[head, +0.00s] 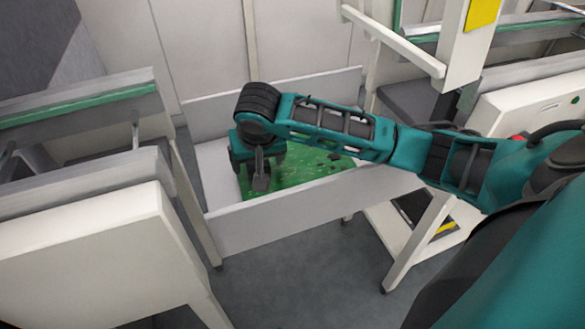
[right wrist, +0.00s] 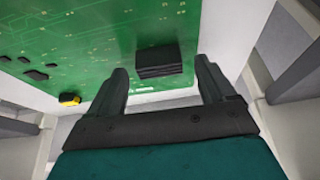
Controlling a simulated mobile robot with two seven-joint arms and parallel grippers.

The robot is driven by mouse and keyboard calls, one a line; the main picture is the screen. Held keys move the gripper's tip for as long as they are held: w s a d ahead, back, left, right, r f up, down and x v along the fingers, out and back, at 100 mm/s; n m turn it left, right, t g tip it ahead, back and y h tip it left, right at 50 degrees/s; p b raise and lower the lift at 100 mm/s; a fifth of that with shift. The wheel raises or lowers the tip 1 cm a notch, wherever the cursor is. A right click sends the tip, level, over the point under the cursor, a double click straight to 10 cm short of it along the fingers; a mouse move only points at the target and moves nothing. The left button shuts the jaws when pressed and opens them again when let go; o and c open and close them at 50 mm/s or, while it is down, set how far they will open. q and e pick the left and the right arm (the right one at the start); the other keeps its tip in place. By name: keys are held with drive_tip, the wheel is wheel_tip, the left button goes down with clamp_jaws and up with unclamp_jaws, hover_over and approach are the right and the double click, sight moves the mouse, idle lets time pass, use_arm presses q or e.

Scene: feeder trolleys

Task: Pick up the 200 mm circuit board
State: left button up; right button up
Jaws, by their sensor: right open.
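The green circuit board (head: 305,170) lies in a white open-topped trolley bin in the head view, partly hidden by my right arm. In the right wrist view the board (right wrist: 95,22) fills the upper left, with a large black chip, smaller black chips and a yellow part. My right gripper (head: 261,172) points down over the board's left part. In the right wrist view my right gripper (right wrist: 162,68) is open, its fingers apart on either side of the black chip near the board's edge. Nothing is held; I cannot tell whether the fingers touch the board. My left gripper is not in view.
The bin's pale front wall (head: 300,213) stands close to my right gripper. A trolley (head: 95,235) with grey rails is on the left. A white machine (head: 535,110) with a red button is on the right. Grey floor (head: 300,285) is free in front.

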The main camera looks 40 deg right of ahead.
drive_tip(key=shift+w+f, duration=0.1)
drive_tip(key=shift+f, duration=0.05)
drive_tip(key=c, duration=1.5)
